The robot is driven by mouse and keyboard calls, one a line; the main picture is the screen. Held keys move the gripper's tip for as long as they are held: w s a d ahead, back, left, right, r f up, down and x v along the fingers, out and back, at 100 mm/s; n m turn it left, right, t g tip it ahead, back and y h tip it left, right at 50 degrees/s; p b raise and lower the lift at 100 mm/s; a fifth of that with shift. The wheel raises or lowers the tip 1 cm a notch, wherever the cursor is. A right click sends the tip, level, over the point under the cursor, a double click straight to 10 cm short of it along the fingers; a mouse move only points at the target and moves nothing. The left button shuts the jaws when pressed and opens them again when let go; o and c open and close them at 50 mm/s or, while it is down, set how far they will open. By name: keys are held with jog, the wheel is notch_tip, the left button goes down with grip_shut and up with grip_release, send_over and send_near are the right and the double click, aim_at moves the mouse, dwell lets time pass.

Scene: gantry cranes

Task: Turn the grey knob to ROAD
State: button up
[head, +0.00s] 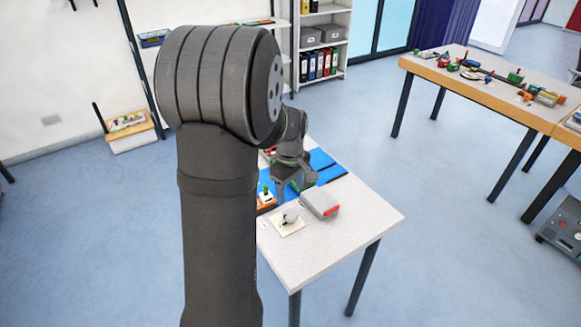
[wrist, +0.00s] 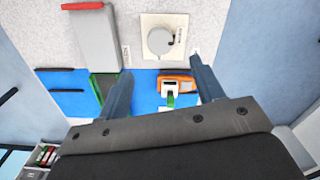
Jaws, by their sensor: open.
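The grey knob (wrist: 160,41) is a round grey disc on a cream square plate (wrist: 150,20), with a dark mark at its right side. In the head view the knob (head: 290,215) stands on its plate near the left part of the table. Small labels beside the plate are too small to read. My gripper (wrist: 158,62) is open and empty, its two fingers apart on either side of the view. In the head view my gripper (head: 285,190) is above the table just behind the knob, not touching it as far as I can see.
A grey box with a red end (head: 320,202) sits right of the knob. A blue mat (wrist: 140,110) carries an orange and white piece (wrist: 177,85) and a green-edged dark piece (wrist: 103,88). The table's front corner (head: 340,240) is bare. Another table with parts (head: 480,85) stands further off.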

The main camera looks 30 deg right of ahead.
notch_tip(320, 180, up, 8)
send_over(291, 213)
jog(key=shift+w+r, duration=0.1)
jog(key=shift+r, duration=0.05)
dwell(0.8)
notch_tip(291, 213, down, 18)
jog(key=shift+r, duration=0.25)
jog(key=shift+r, duration=0.1)
dwell(0.4)
jog(key=shift+a+f, duration=0.1)
jog(key=shift+f, duration=0.15)
jog(key=shift+r+m, duration=0.15)
jog(key=shift+m, duration=0.55)
jog(key=m, duration=1.1)
jog(key=shift+m, duration=2.2)
